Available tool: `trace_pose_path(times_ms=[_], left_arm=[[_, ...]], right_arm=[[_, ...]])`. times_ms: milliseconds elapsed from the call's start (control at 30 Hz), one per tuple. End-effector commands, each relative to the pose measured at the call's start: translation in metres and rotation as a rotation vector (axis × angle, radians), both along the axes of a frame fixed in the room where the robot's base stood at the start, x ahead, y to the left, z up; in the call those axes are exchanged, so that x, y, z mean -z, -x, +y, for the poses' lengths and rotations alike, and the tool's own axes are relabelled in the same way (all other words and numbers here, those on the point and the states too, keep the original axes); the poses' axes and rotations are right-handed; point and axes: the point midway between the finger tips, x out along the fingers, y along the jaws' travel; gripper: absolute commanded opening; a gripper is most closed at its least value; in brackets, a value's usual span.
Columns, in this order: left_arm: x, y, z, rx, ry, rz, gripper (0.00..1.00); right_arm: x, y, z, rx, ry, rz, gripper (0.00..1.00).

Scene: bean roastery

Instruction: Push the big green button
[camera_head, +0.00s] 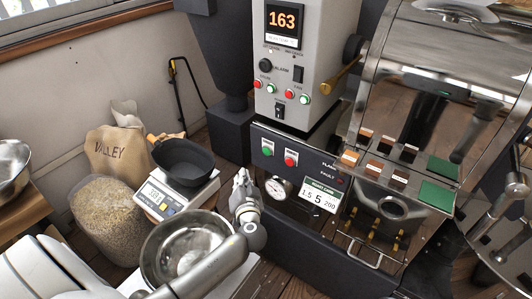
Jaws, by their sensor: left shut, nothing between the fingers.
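The big green button (267,149) sits on the dark panel of the roaster's lower front, left of a red button (291,160). It shows clearly, and nothing covers it. My left gripper (241,175) is shut and empty. It points up and appears below and slightly left of the green button in the picture, apart from it. I cannot tell how far it is from the panel in depth. My right gripper is not in view.
A round gauge (278,188) and a timer card (319,197) are on the panel close to my left gripper. A steel bowl (160,232) lies behind my left arm. A scale (168,199) carries a black pan (184,160). Smaller lit buttons (305,99) are on the grey control box above.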

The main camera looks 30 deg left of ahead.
Motion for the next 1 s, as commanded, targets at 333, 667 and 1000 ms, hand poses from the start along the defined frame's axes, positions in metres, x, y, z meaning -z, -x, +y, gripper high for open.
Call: trace_pose_path(times_ms=[333, 667, 1000], left_arm=[[0.001, -0.04, -0.004, 0.001, 0.0, -0.002, 0.0], [0.003, -0.078, -0.006, -0.001, 0.001, -0.002, 0.0], [0.0, -0.086, -0.007, -0.001, 0.0, 0.001, 0.0]], right_arm=[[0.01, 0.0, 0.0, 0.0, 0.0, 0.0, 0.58], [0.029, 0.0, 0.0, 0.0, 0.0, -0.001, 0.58], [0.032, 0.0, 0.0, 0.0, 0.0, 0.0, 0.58]])
